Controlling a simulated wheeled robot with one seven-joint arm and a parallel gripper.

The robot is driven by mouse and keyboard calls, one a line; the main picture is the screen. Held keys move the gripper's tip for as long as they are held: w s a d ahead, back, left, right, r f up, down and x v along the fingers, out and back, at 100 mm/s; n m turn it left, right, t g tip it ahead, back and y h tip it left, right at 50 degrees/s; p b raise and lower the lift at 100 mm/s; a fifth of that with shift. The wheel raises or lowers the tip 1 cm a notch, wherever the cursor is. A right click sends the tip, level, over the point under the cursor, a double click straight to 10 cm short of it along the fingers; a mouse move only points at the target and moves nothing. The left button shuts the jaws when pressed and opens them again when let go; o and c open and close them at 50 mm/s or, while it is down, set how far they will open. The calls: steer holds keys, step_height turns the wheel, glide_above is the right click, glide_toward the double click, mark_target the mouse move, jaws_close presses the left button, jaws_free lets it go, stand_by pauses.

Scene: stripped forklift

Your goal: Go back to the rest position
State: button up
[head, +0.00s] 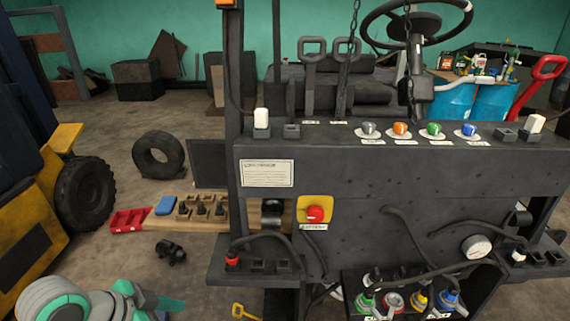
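My gripper (160,304) is at the bottom left of the head view, at the end of my white and teal arm. It is cut by the lower edge of the picture. It hangs in front of the floor, left of the forklift's dark control panel (400,172) and apart from it. Its fingers are seen too poorly to tell open from shut, and no held object shows.
The panel carries coloured knobs, a red emergency button (315,214) and a gauge (476,247). Cables hang below it, above a box of coloured connectors (410,300).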

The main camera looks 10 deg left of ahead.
steer(key=w+d+r+n+t+h, duration=0.1)
steer(key=w+d+n+t+h, duration=0.25)
steer(key=w+d+t, duration=0.8)
steer(key=w+d+f+n+y, duration=0.2)
steer(key=w+d+f+n, duration=0.1)
steer(key=d, duration=0.2)
steer(key=w+d+f+n+y, duration=0.2)
steer(key=w+d+f+n, duration=0.1)
steer(key=d, duration=0.3)
steer(key=s+d+f+n+g+y, duration=0.1)
steer(key=s+d+f+n+y, duration=0.1)
steer(key=s+d+f, duration=0.4)
steer(key=s+d+f+n+g+y, duration=0.1)
steer(key=s+f+y, duration=0.1)
steer(key=s+f, duration=0.65)
steer(key=s+r+m+h, duration=0.1)
steer(key=s+m, duration=0.5)
steer(key=s, duration=1.5)
steer(key=shift+d+r, duration=0.15)
steer(key=shift+r, duration=0.4)
